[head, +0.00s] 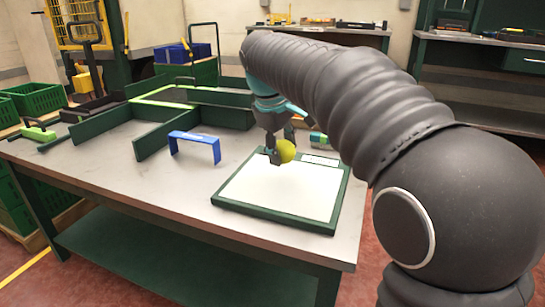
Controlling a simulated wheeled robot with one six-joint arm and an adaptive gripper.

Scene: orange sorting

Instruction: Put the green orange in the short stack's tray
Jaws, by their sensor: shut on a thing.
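My gripper (277,146) is shut on a round yellow-green fruit (287,152), the green orange. The gripper points down and holds the fruit over the back part of a white panel with a dark green rim (225,204). I cannot tell whether the fruit touches the panel. The fingers and my arm hide part of the fruit's surroundings. I cannot tell for certain which thing is the short stack's tray.
Dark green walls (152,141) divide the table's back left. A blue arch-shaped bracket (194,148) stands left of the panel. A green-and-white item (319,140) lies behind it. Green crates (38,98) stand off the table at left. Bare tabletop (110,165) lies at the front left.

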